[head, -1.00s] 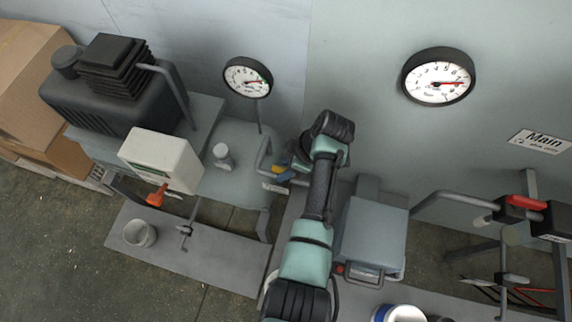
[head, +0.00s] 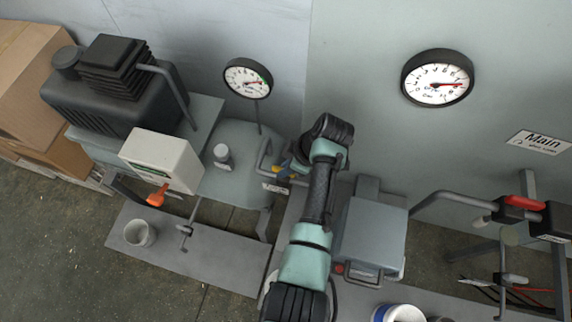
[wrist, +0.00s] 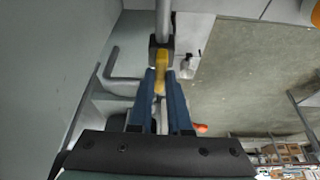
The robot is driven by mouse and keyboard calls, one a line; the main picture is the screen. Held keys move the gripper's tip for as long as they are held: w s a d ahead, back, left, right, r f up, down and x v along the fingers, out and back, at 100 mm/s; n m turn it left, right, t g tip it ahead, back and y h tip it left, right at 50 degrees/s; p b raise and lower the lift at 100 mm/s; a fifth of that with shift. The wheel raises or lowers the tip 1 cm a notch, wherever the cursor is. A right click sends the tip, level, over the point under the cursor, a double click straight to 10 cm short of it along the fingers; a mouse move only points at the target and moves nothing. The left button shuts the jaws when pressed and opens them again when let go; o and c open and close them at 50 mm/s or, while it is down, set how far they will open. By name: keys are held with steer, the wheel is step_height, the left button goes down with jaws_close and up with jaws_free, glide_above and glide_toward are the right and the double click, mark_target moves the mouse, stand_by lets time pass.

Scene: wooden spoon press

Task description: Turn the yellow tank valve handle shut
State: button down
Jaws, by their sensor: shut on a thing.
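The yellow tank valve handle (wrist: 160,72) shows in the wrist view between the two blue fingers of my gripper (wrist: 161,85), which is shut on it. The handle runs in line with the grey pipe above it, next to a dark valve body (wrist: 160,48). In the head view my gripper (head: 284,175) is at the pipe beside the grey tank (head: 238,160). Only a little yellow of the handle (head: 277,168) shows there. My arm and gripper hide part of the valve.
A black compressor (head: 115,85) and a white box (head: 160,158) with an orange lever (head: 157,195) stand left. Two round gauges (head: 248,78) (head: 437,77) are on or near the wall. A grey case (head: 370,235) stands close right of my arm. A red-handled lever (head: 525,203) is farther right.

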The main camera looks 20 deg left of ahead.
steer(key=m+t+p, duration=0.1)
steer(key=m, duration=0.1)
steer(key=m+p, duration=0.1)
steer(key=m, duration=0.1)
steer(key=shift+s+r+m+t+p, duration=0.15)
steer(key=shift+m+t+p, duration=0.15)
steer(key=shift+t, duration=0.1)
steer(key=m+p, duration=0.1)
steer(key=m, duration=0.1)
steer(key=m+t+h+p, duration=0.1)
steer(key=m, duration=0.1)
steer(key=shift+s+a+h, duration=0.1)
steer(key=shift+h, duration=0.2)
steer(key=m, duration=0.2)
steer(key=m+t+h+p, duration=0.1)
steer(key=m, duration=0.1)
steer(key=shift+a+m+h, duration=0.15)
steer(key=shift+m+h, duration=0.15)
steer(key=shift+m, duration=0.1)
steer(key=shift+m+t+h, duration=0.3)
steer(key=shift+m+h, duration=0.4)
steer(key=shift+m, duration=1.2)
steer(key=c, duration=0.9)
jaws_free()
steer(key=shift+o, duration=0.2)
steer(key=v, duration=1.2)
steer(key=shift+s+r, duration=0.15)
steer(key=shift+r, duration=0.2)
